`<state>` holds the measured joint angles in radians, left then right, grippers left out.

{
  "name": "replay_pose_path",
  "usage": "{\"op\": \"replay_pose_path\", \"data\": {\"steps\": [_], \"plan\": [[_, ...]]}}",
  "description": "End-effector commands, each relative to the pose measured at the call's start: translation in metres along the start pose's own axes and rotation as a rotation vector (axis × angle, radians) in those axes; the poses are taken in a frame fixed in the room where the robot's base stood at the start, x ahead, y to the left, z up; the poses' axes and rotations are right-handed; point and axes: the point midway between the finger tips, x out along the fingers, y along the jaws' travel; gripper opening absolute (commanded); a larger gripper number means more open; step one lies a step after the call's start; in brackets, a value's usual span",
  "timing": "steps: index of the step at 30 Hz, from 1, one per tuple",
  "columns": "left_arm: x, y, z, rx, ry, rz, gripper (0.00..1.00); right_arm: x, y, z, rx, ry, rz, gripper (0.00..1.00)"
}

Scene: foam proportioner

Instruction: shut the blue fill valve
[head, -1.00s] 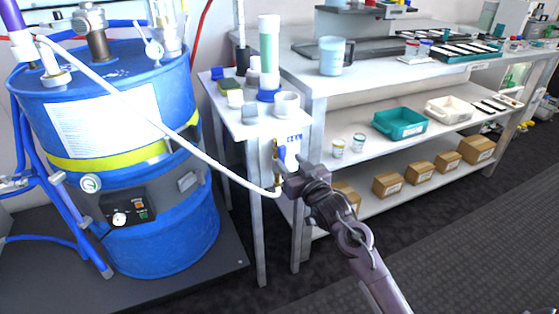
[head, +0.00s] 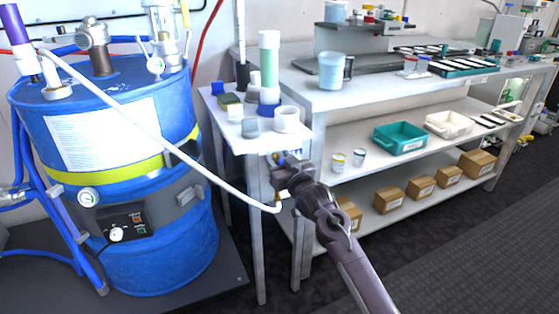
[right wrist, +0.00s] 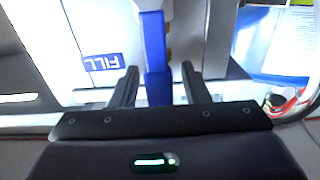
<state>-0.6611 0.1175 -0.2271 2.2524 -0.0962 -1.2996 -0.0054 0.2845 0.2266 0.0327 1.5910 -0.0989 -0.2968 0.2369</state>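The blue fill valve's handle (right wrist: 154,45) is a long flat blue lever in the right wrist view, with a little brass beside it. A FILL label (right wrist: 103,62) is on the white panel next to it. My right gripper (right wrist: 160,72) is open, with one finger on each side of the lever and a visible gap on both sides. In the head view my right gripper (head: 276,160) is at the front of the small white stand and hides most of the valve. The valve's brass lower end (head: 277,197) shows below, where the white hose joins. My left gripper is not in view.
A blue drum (head: 120,190) with a yellow band stands at left. A white hose (head: 150,122) runs from its top to the valve. The small white stand (head: 246,143) carries cups and bottles. A workbench (head: 390,82) with shelves is at right; open floor lies in front.

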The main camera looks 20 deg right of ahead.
Motion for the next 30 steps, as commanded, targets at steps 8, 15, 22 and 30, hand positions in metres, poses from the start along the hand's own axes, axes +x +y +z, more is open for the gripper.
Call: {"op": "replay_pose_path", "data": {"steps": [8, 15, 22, 30], "plan": [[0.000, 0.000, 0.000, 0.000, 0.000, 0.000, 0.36, 0.000, 0.000, 0.000, 0.000, 0.000, 0.000, 0.06], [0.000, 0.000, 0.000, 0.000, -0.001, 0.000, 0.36, 0.000, 0.000, 0.000, 0.000, -0.001, 0.000, 0.00], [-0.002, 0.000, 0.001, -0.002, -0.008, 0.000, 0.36, 0.000, -0.002, 0.000, -0.023, -0.001, 0.000, 0.00], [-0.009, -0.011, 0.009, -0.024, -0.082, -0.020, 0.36, 0.000, -0.013, 0.000, -0.163, -0.003, -0.001, 0.00]]}}
